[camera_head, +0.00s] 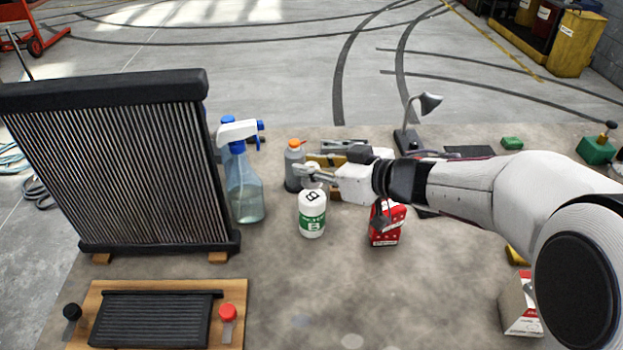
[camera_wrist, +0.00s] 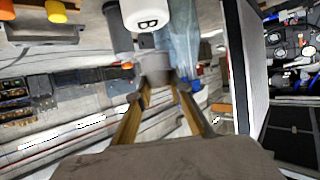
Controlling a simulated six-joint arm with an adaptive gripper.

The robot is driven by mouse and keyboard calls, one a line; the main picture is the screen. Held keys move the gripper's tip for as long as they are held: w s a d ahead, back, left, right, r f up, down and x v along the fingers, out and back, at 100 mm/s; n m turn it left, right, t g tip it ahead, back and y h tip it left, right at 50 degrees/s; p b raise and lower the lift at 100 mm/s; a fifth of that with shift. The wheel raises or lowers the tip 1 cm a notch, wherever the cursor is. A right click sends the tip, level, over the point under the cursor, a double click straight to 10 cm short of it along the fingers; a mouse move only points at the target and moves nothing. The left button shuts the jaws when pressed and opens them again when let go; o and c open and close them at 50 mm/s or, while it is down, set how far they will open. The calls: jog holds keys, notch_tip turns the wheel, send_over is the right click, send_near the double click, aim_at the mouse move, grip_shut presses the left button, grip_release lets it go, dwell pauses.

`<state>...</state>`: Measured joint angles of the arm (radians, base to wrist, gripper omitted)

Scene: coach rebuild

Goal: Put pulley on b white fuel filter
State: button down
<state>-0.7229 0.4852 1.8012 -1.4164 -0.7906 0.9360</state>
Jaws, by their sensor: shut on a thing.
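The white fuel filter (camera_head: 312,222) with a green band and a letter B stands upright on the workbench in the head view. Its white top with a black B (camera_wrist: 147,16) shows at the upper edge of the wrist view. My gripper (camera_head: 309,172) is just behind and above the filter in the head view, its fingers pointing left. In the wrist view my gripper (camera_wrist: 160,88) is shut on a small blurred grey piece, which seems to be the pulley (camera_wrist: 155,67). It looks apart from the filter's top, but the exact gap is unclear.
A spray bottle (camera_head: 244,190) and a grey bottle with an orange cap (camera_head: 294,170) stand close left of my gripper. A large radiator (camera_head: 120,170) is further left. A red box (camera_head: 385,225) stands right of the filter.

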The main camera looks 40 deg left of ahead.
aim_at(320, 183)
jog(key=shift+f, duration=1.9)
jog(key=shift+f, duration=0.1)
jog(key=c, duration=1.8)
grip_release()
jog(key=v, duration=1.2)
